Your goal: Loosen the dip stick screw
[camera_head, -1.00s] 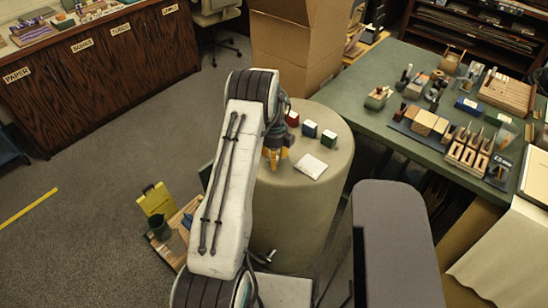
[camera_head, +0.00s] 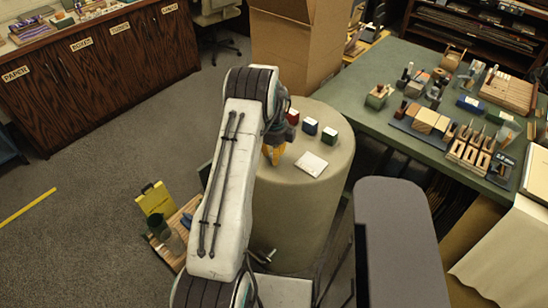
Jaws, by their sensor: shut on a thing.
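My gripper (camera_head: 272,157) has orange fingers and is low over the left part of the top of the round beige pedestal (camera_head: 315,205). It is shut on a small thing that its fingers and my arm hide. From its place I take this to be the dip stick screw, but I cannot make out the screw or the dip stick itself.
A green table (camera_head: 370,110) with blocks, stamps and wooden racks stands at the right. A large cardboard box (camera_head: 290,55) stands behind the pedestal. A yellow clipboard-like thing (camera_head: 156,199) and a wooden crate (camera_head: 177,221) are on the floor at the left. Open floor lies left.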

